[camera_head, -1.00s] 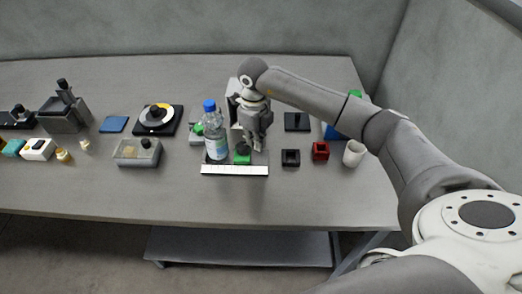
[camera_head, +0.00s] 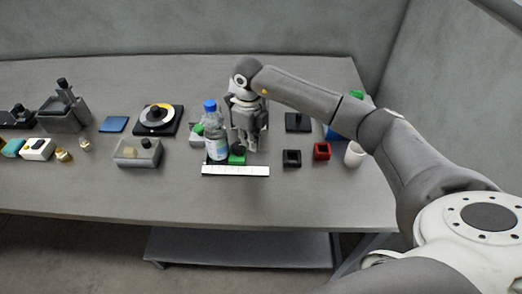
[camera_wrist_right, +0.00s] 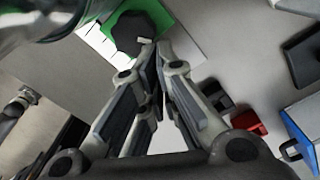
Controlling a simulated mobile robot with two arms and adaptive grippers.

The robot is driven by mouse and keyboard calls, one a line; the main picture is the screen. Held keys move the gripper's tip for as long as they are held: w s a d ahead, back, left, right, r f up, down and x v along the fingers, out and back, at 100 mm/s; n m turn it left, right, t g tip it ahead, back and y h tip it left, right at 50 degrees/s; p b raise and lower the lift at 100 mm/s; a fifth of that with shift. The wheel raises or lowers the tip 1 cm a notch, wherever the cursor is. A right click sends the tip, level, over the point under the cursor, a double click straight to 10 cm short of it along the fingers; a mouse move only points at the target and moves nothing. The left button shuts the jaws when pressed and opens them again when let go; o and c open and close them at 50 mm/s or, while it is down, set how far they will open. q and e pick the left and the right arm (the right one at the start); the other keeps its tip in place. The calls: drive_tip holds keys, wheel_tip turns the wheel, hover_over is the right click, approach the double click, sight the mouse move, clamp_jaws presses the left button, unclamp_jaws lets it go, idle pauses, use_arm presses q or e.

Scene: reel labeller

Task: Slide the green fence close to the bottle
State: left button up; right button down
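The clear bottle (camera_head: 214,139) with a blue cap stands upright behind the white ruled strip (camera_head: 236,170). The green fence (camera_head: 237,159), with a black knob, sits just right of the bottle on the strip's dark base. I cannot tell whether fence and bottle touch. My right gripper (camera_head: 251,148) points down at the fence's right side. In the right wrist view its fingertips (camera_wrist_right: 160,48) are together with nothing visible between them, right against or very near the black knob (camera_wrist_right: 133,33) on the green fence (camera_wrist_right: 150,12). My left gripper is not in view.
A black square holder (camera_head: 291,158), a red one (camera_head: 322,151) and a white cup (camera_head: 355,154) stand to the right. A grey box (camera_head: 137,153) and a round turntable (camera_head: 157,118) are left. The front of the table is clear.

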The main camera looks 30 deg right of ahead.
drive_tip(key=shift+s+d+f, duration=0.25)
drive_tip(key=shift+s+d, duration=0.05)
drive_tip(key=shift+d, duration=0.05)
wheel_tip(320, 180, up, 8)
drive_tip(key=p, duration=0.5)
drive_tip(key=shift+d+r, duration=0.15)
idle(0.5)
